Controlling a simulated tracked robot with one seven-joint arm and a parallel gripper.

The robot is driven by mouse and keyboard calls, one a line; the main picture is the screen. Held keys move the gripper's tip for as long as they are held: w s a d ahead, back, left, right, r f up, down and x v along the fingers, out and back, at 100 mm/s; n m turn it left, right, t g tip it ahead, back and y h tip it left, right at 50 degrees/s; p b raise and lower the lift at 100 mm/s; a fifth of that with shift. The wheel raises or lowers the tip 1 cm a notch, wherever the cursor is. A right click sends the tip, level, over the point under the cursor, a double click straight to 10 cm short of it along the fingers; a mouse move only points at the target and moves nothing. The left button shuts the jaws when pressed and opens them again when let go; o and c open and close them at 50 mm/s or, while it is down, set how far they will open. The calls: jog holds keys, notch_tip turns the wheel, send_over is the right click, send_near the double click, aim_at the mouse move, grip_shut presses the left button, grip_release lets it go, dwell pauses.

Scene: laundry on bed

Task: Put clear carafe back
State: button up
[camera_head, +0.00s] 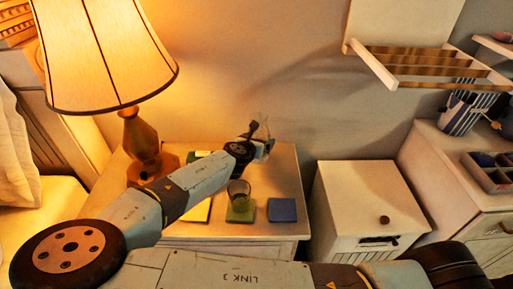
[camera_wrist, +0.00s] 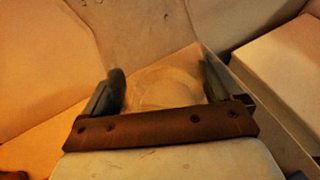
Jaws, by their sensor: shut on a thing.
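My gripper (camera_head: 262,142) is above the back right part of the nightstand (camera_head: 289,185). In the wrist view my gripper (camera_wrist: 162,88) has its two dark fingers on either side of a faint, see-through rounded shape, the clear carafe (camera_wrist: 165,86). The gripper is shut on it. In the head view the carafe is hard to make out against the wall, and I cannot tell whether its base touches the nightstand.
A glass (camera_head: 239,188) stands on a green coaster (camera_head: 240,212), beside a blue coaster (camera_head: 282,210). A yellow coaster (camera_head: 198,211) is partly behind my arm. A lit lamp (camera_head: 105,55) stands left. A white cabinet (camera_head: 365,195) stands right, beyond a gap.

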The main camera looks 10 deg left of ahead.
jog(key=shift+w+a+f, duration=0.15)
jog(key=shift+w+f, duration=0.05)
jog(key=shift+f, duration=0.1)
jog(key=shift+w+a+f, duration=0.1)
jog(key=shift+w+f, duration=0.05)
jog(key=shift+f, duration=1.55)
jog(key=o, duration=1.4)
jog(key=shift+f, duration=0.1)
jog(key=shift+c, duration=0.2)
jog(key=v, duration=1.2)
